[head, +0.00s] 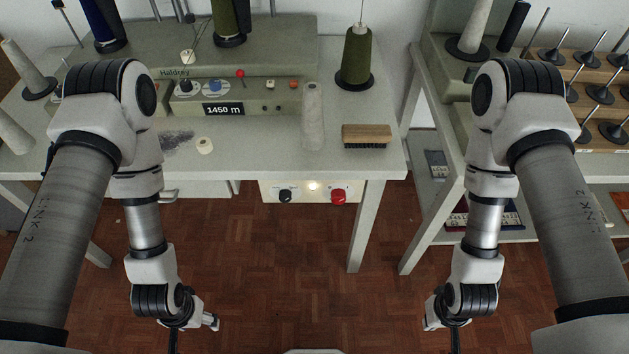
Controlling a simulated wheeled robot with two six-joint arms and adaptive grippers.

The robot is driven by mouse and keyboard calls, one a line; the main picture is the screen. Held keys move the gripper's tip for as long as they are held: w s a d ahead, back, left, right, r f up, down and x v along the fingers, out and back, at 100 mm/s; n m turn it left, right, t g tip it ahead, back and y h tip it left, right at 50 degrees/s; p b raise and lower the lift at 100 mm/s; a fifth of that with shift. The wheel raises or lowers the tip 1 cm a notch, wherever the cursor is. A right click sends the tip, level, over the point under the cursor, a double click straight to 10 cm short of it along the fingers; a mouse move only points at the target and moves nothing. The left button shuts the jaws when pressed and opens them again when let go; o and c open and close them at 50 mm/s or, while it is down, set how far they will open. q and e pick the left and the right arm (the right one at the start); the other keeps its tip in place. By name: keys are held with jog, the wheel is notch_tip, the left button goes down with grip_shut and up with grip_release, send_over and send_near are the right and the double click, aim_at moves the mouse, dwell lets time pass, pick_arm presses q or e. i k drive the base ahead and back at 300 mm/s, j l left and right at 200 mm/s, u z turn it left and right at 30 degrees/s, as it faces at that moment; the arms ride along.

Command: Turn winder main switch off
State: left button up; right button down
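A pale control panel (312,205) hangs under the front edge of the table. It carries a black rotary knob (285,196), a glowing lamp (313,187) and a red knob (338,196); their labels are too small to read. The winder (255,97), marked Haldrey, stands on the table with a display (223,109) reading 1450 m, a blue knob, a red-tipped lever and small buttons. My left gripper (208,322) and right gripper (436,322) hang low over the floor, well apart from the panel. Their fingers are too small and partly hidden to judge.
A wooden brush (366,136), a pale cone (313,115) and a green thread cone (356,57) stand or lie on the table. A table leg (366,226) stands right of the panel. A rack with spindles (600,92) is at right. The floor (315,270) between my arms is clear.

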aim_at(338, 195)
jog(key=k+l+z, duration=0.1)
jog(key=l, duration=0.3)
jog(key=k+l+z, duration=0.15)
jog(key=l, duration=0.2)
jog(key=k+l+z, duration=0.1)
jog(key=l, duration=0.3)
jog(key=l+z, duration=0.1)
jog(key=l, duration=0.3)
jog(key=k, duration=0.05)
